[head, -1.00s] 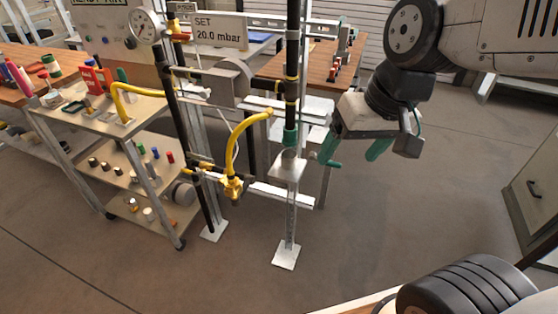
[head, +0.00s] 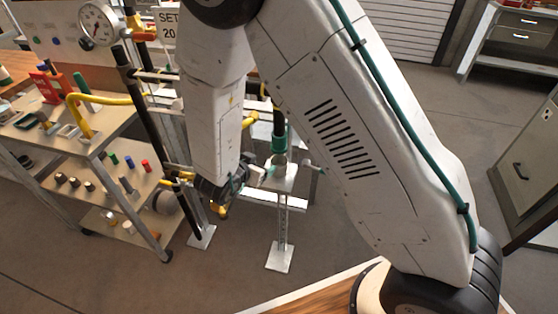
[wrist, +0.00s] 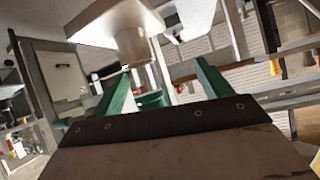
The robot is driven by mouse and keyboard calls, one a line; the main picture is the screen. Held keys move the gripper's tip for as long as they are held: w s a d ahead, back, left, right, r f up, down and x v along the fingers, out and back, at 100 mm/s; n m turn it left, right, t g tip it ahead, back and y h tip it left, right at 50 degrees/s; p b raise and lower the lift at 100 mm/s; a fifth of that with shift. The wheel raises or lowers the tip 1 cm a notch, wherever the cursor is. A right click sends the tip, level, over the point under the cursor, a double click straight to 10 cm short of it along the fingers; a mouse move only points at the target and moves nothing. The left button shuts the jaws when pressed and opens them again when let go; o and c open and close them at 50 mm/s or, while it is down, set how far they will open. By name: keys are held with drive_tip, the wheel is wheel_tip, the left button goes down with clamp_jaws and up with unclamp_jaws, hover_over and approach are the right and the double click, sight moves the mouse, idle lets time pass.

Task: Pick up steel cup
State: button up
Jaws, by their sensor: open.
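I cannot pick out the steel cup for certain. Several small metal-looking cylinders stand on the trolley's lower shelves in the head view, one of them a pale cylinder (head: 129,228) on the bottom shelf. They are too small to tell apart. My gripper (wrist: 163,68) is open, its two green fingers spread in the wrist view. A pale metallic cylinder (wrist: 132,46) under a flat plate shows beyond the left finger; I cannot tell what it is. Nothing is seen held between the fingers. In the head view my arm hides most of the gripper, near the pipe stand.
A trolley (head: 140,122) with tools and small parts stands at left. A cabinet (head: 528,160) stands at right. Floor before the stand is clear.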

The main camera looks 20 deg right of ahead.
sight(284, 160)
drive_tip(key=shift+s+d+f+h, duration=0.7)
drive_tip(key=shift+f+h, duration=0.2)
drive_tip(key=shift+h, duration=0.1)
drive_tip(key=shift+d+f+h, duration=0.1)
drive_tip(key=shift+d+h, duration=0.15)
drive_tip(key=shift+h, duration=0.05)
drive_tip(key=x, duration=0.6)
drive_tip(key=shift+s+d+f, duration=0.1)
drive_tip(key=shift+d, duration=0.45)
drive_tip(key=shift+w+d+f, duration=0.2)
drive_tip(key=shift+w+d, duration=0.15)
drive_tip(key=c, duration=1.1)
